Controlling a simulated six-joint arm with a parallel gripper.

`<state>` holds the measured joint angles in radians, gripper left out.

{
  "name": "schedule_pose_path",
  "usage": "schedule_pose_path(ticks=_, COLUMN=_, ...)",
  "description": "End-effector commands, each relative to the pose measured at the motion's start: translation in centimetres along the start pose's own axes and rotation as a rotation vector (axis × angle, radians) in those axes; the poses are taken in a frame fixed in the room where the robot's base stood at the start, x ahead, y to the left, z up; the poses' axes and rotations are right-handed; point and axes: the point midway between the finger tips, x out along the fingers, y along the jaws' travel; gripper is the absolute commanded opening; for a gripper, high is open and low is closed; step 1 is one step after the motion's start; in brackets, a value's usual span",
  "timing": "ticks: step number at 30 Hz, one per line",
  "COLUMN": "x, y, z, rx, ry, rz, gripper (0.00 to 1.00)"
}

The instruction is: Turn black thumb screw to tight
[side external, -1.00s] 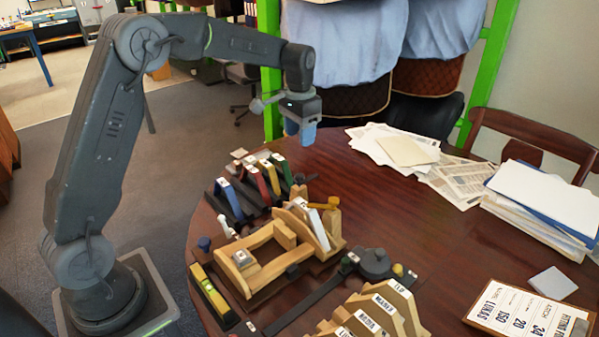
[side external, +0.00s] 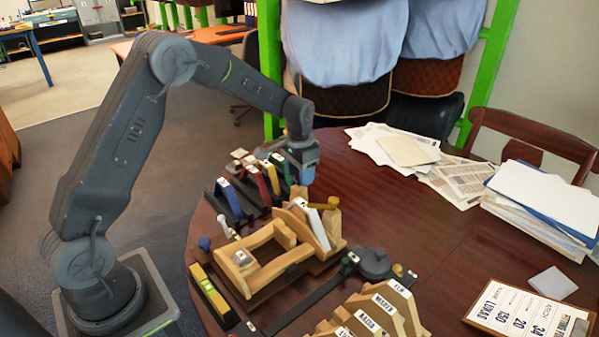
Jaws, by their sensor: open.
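The light wooden fitting fixture (side external: 262,277) stands on the table with a pale upright piece at its right end. A small dark knob (side external: 292,271) sits at the fixture's near side and may be the black thumb screw; its shape is too small to be sure. A larger dark round knob (side external: 375,261) sits on the long dark bar to the right. My gripper (side external: 304,178) is open, pointing down just behind the fixture's right end and beside the rack of coloured tools. It is apart from both dark knobs. Its fingertips are hard to make out.
A yellow level (side external: 212,297) and labelled wooden blocks (side external: 380,310) lie in front.

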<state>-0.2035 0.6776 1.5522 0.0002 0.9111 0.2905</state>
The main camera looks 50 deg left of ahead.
Motion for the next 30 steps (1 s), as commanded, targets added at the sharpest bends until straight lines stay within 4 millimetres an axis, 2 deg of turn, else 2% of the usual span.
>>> schedule_pose_path(ticks=2, x=-0.01, y=0.0, z=0.01, rx=0.0, ry=0.0, rz=0.0, gripper=0.48)
schedule_pose_path(ticks=16, x=-0.05, y=0.0, z=0.0, rx=0.0, ry=0.0, rz=0.0, gripper=0.04)
schedule_pose_path(ticks=23, x=-0.06, y=0.0, z=-0.01, rx=0.018, ry=0.0, rz=0.0, gripper=0.03)
schedule_pose_path(ticks=30, x=-0.07, y=0.0, z=-0.01, rx=0.125, ry=0.0, rz=0.001, gripper=0.03)
